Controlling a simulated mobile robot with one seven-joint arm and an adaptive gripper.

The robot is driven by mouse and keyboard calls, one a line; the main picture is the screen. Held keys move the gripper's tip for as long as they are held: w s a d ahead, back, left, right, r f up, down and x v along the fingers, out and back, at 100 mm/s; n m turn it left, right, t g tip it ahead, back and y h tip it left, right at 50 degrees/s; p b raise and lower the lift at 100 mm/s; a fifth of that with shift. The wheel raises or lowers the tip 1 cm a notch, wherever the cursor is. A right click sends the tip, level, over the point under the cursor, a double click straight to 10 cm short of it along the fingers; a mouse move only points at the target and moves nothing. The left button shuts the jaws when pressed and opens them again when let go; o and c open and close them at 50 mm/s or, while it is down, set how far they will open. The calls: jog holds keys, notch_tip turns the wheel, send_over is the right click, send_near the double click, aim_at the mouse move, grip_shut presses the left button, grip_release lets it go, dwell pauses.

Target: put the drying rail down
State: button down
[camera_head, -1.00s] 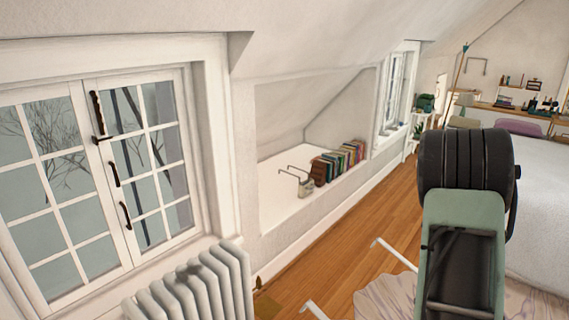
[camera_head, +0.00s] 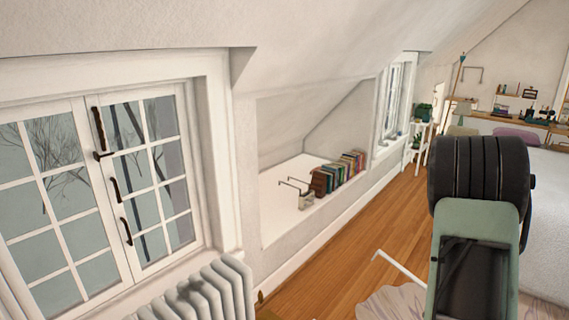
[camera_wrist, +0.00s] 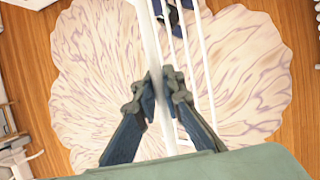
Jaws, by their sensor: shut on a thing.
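The drying rail (camera_wrist: 149,32) is made of thin white bars. In the wrist view, my gripper (camera_wrist: 158,84) is shut on one of its bars. More white bars run alongside to the right, above the floor and a pale, purple-veined petal-shaped rug (camera_wrist: 90,70). How far the rail is above the rug I cannot tell. In the head view a bent white bar (camera_head: 398,265), which looks like part of the rail, shows left of my arm. My gripper is out of sight there, and most of the rail is hidden or out of frame.
A white radiator (camera_head: 205,292) stands under the window (camera_head: 95,190) at left. Wood floor (camera_head: 345,240) is clear along the wall. A white bed (camera_head: 548,220) is at right.

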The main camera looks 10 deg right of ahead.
jog(key=w+a+n+h, duration=0.1)
jog(key=w+a+n, duration=0.2)
jog(key=a, duration=0.5)
jog(key=w+a+f+n+h, duration=0.1)
jog(key=w+a+n, duration=0.2)
jog(key=a, duration=0.6)
jog(key=w+a+n+h, duration=0.2)
jog(key=w+a, duration=0.3)
jog(key=a, duration=0.4)
jog(key=shift+a+f+n, duration=0.15)
jog(key=shift+f+n, duration=0.2)
jog(key=shift+n, duration=0.45)
jog(key=shift+w, duration=0.1)
